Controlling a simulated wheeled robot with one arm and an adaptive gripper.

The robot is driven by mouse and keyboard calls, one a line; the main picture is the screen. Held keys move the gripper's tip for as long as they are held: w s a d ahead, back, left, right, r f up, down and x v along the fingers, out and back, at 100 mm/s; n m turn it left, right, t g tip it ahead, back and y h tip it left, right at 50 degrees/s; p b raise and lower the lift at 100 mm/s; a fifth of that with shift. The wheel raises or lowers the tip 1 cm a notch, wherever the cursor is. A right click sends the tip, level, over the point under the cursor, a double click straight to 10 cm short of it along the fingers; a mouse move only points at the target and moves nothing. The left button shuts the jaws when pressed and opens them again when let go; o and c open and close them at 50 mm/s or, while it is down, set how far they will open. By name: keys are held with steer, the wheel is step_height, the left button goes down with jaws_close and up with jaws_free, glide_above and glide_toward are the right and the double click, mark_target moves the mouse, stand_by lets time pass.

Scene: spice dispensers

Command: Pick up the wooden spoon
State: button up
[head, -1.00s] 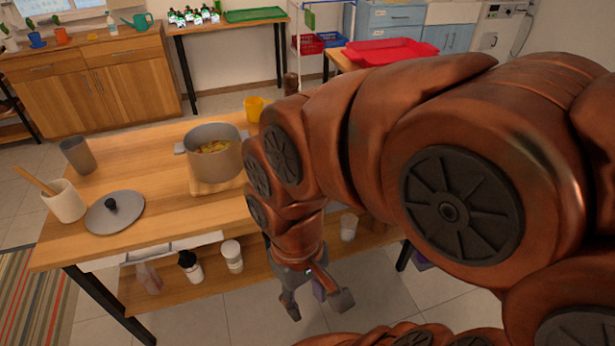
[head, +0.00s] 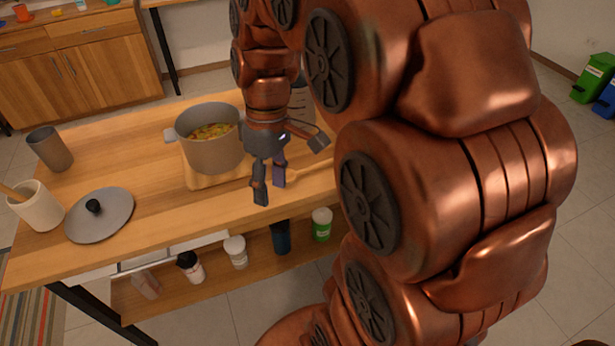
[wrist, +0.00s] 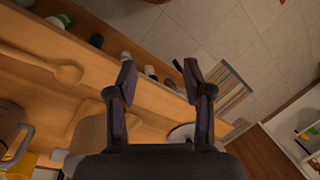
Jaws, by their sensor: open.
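A wooden spoon lies on the table; in the wrist view its round bowl (wrist: 68,74) and handle show at the upper left. In the head view a part of it (head: 308,171) shows just right of my gripper, with the rest hidden by the arm. My gripper (head: 269,184) is open and empty, pointing down near the table's front edge, left of the spoon. In the wrist view the two fingers (wrist: 159,72) stand apart with the table edge and floor behind them. The spoon is outside the fingers, to their left.
A grey pot (head: 212,150) of food stands on a wooden board left of my gripper. A lid (head: 110,218), a grey cup (head: 48,149) and a pale crock (head: 38,208) with a wooden handle stand farther left. Several jars, including a green-labelled one (head: 321,224), stand on the lower shelf.

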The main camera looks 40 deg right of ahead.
steer(key=w+d+f+n+y+b, duration=0.1)
steer(key=w+d+f+n+b, duration=0.2)
steer(key=w+d, duration=0.35)
steer(key=n+t+y+b, duration=0.1)
steer(key=n+t+b, duration=0.2)
steer(key=n+b, duration=0.45)
glide_toward(316, 167)
steer(key=d, duration=0.3)
steer(key=d+f, duration=0.1)
steer(key=d, duration=0.1)
steer(key=shift+s+d+b, duration=0.2)
steer(key=shift+d+b, duration=0.05)
steer(key=shift+b, duration=0.05)
steer(key=shift+d+f+y, duration=0.1)
steer(key=shift+d+y, duration=0.05)
steer(key=shift+y, duration=0.15)
steer(key=shift+x, duration=3.8)
steer(key=shift+s, duration=0.15)
jaws_close()
